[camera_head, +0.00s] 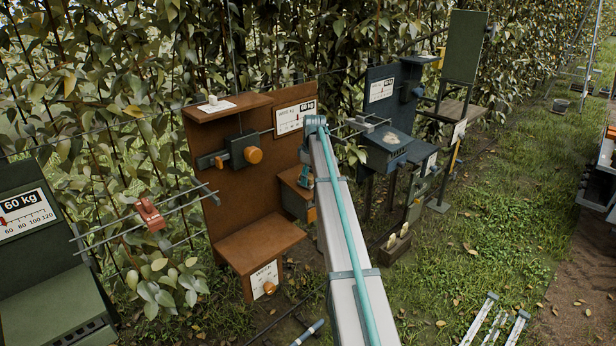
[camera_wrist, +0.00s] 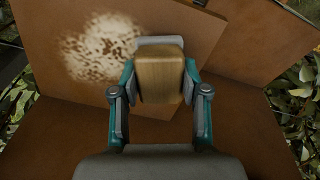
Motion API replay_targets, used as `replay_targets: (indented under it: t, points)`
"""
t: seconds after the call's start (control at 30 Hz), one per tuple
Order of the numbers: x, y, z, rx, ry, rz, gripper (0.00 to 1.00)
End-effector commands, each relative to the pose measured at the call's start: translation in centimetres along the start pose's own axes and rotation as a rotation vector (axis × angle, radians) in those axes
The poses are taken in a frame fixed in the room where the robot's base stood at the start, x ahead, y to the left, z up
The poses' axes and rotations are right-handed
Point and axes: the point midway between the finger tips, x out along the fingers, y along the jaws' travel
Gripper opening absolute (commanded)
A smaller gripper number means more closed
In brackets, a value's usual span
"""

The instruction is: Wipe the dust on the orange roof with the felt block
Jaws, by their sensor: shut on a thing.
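My gripper (camera_wrist: 158,92) is shut on the felt block (camera_wrist: 160,76), which has a wooden body and a grey layer showing at its far edge. The brown-orange roof (camera_wrist: 190,30) lies beyond the block in the wrist view. A pale, speckled dust patch (camera_wrist: 100,46) is on this panel, to the left of the block and partly close to its edge. I cannot tell whether the felt touches the surface. In the head view my arm hides most of the gripper and the block, and the dust patch does not show.
A rust-brown station (camera_head: 232,185) with a knob and shelves stands left of my arm. A blue-grey station (camera_head: 388,110) stands to its right, and a green one (camera_head: 40,270) at far left. Thin rails with a red clamp (camera_head: 149,213) cross nearby.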

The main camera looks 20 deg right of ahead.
Motion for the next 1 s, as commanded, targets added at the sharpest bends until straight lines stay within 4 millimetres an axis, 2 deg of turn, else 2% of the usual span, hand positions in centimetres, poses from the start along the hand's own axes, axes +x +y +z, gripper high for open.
replay_targets:
  t: [0.47,1.0]
  points:
    - [0.6,0.2,0.0,0.0,0.0,0.0,0.01]
    - [0.4,3.7,1.3,0.0,0.0,0.0,0.01]
